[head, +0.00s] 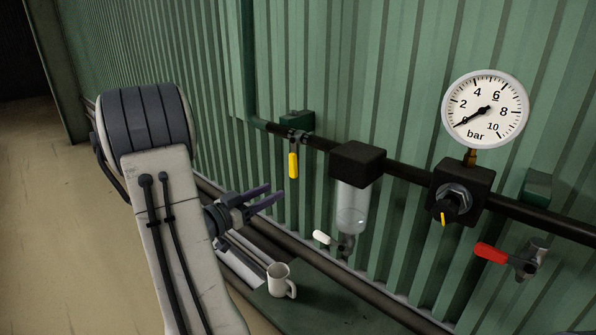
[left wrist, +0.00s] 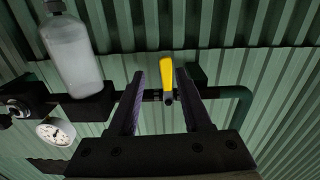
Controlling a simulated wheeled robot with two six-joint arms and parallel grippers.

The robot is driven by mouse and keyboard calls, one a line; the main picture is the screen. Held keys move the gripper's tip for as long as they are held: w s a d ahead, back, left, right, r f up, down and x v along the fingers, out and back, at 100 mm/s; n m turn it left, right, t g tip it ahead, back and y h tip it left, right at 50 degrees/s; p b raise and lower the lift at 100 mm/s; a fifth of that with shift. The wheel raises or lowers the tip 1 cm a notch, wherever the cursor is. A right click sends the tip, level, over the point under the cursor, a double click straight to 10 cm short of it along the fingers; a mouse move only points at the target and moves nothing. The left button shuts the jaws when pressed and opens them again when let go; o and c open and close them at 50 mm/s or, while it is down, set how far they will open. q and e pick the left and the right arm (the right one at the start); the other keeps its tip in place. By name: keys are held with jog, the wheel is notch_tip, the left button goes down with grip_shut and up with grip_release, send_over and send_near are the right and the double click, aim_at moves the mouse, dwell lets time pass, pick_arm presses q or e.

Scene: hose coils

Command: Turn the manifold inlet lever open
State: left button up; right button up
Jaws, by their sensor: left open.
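The yellow lever (head: 293,165) hangs straight down from a valve (head: 297,136) on the dark pipe, across the pipe's run. My left gripper (head: 270,194) is open and empty, below and to the left of the yellow lever in the head view, apart from it. In the left wrist view the yellow lever (left wrist: 166,76) shows between the two purple-lined fingers of the left gripper (left wrist: 164,90), beyond them near the pipe. My right gripper is not in view.
The pipe carries a clear filter bowl (head: 351,208) with a white lever (head: 321,237), a regulator (head: 462,190), and a gauge (head: 486,111) reading about zero. A red lever (head: 490,253) is at right. A mug (head: 280,280) stands below my gripper. Green corrugated wall stands behind.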

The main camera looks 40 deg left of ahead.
aim_at(293, 158)
pick_arm(q)
jog(key=w, duration=0.7)
jog(key=shift+w, duration=0.3)
jog(key=shift+w, duration=0.2)
dwell(0.3)
